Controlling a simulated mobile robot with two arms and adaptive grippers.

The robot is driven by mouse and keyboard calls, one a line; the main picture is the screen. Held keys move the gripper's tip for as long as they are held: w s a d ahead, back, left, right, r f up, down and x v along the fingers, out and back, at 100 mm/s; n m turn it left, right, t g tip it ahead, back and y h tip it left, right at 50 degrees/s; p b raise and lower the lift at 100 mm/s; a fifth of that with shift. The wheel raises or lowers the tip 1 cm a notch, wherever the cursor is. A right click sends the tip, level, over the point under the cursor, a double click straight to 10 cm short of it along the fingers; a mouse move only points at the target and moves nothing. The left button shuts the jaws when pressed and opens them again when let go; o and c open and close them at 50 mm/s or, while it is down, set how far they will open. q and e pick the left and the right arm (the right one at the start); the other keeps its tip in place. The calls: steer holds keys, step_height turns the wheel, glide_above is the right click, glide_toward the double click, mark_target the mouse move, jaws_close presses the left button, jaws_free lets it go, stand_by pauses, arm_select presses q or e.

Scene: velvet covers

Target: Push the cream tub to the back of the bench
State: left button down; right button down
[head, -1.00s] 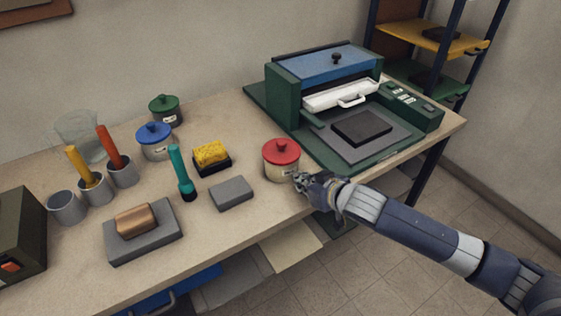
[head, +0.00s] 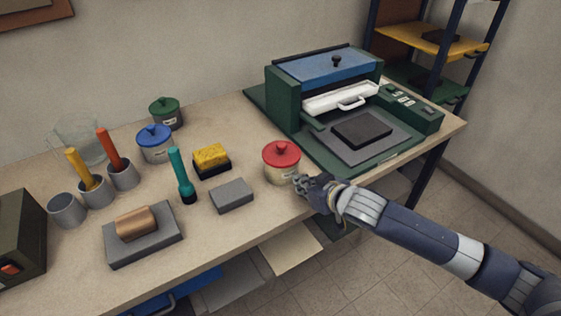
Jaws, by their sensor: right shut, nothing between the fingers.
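The cream tub (head: 281,173) has a red lid with a knob and stands upright near the front edge of the bench, left of the green machine. My right gripper (head: 301,184) is shut and empty at the tub's front right side. Its fingertips are close against the tub's lower wall; I cannot tell whether they touch. The bench (head: 235,127) has clear surface behind the tub, up to the wall. My left gripper is not in view.
The green machine (head: 283,99) with a white handle stands right of the tub. A yellow sponge-topped block (head: 211,157) and a grey block (head: 231,195) lie to its left. A blue-lidded tub (head: 154,145) and a green-lidded tub (head: 165,112) stand further back left.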

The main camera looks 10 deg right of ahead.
mark_target(292, 171)
steer(key=shift+w+a, duration=0.2)
steer(key=shift+w, duration=0.75)
steer(key=shift+w+a, duration=0.2)
steer(key=shift+w, duration=0.7)
steer(key=shift+w+a+p, duration=0.15)
steer(key=shift+w+p, duration=0.15)
steer(key=shift+w, duration=0.3)
steer(key=shift+w, duration=0.1)
steer(key=shift+w+a, duration=0.2)
steer(key=shift+w, duration=0.4)
steer(key=shift+w+a, duration=0.2)
steer(key=shift+w, duration=0.4)
steer(key=shift+w+a, duration=0.15)
steer(key=shift+w, duration=0.4)
steer(key=shift+w+a, duration=0.15)
steer(key=shift+w, duration=0.4)
steer(key=shift+w+a+b, duration=0.2)
steer(key=shift+w+b, duration=0.1)
steer(key=shift+w, duration=0.5)
steer(key=shift+w+a+b, duration=0.2)
steer(key=shift+w+b, duration=0.15)
steer(key=shift+w, duration=0.5)
steer(key=shift+w+a+b, duration=0.2)
steer(key=shift+w+b, duration=0.1)
steer(key=shift+w, duration=0.5)
